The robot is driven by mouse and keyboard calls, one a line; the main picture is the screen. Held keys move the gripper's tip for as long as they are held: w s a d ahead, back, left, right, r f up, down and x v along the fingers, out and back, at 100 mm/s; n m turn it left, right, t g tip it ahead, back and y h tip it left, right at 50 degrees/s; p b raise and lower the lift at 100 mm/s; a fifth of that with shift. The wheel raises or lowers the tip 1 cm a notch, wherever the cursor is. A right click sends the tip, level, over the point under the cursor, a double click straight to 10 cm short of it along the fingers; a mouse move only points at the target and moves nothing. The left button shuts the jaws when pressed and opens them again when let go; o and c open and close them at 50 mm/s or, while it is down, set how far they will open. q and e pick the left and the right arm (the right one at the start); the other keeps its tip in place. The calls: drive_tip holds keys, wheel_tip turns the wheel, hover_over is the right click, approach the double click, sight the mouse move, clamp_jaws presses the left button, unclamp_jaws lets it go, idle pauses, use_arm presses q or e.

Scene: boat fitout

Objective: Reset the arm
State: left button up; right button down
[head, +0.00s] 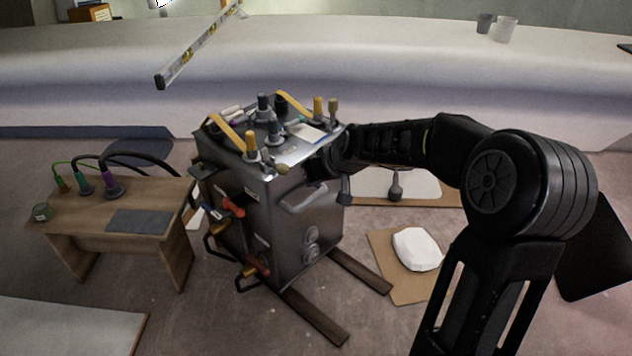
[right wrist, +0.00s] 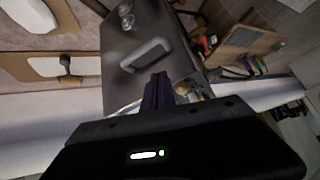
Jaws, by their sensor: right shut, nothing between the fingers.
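My right arm reaches in from the right in the head view. Its gripper (head: 316,167) is beside the upper right edge of a grey metal cabinet (head: 290,225), near the handle on its side. In the right wrist view the fingers (right wrist: 157,88) are together with nothing between them, and the cabinet (right wrist: 130,50) with its grey handle (right wrist: 146,55) lies beyond them. I cannot tell whether the fingertips touch the cabinet. My left gripper is not in view.
Knobs and fittings (head: 264,104) crowd the cabinet top. A wooden bench (head: 150,200) with cables stands left. A white lump (head: 416,249) lies on cardboard (head: 385,262) at right. A long white hull (head: 400,70) runs behind. A spirit level (head: 200,45) is at upper left.

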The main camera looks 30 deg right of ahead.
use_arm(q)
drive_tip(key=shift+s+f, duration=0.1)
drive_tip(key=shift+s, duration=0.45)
use_arm(e)
drive_tip(key=shift+s+r, duration=0.2)
drive_tip(key=shift+s, duration=0.25)
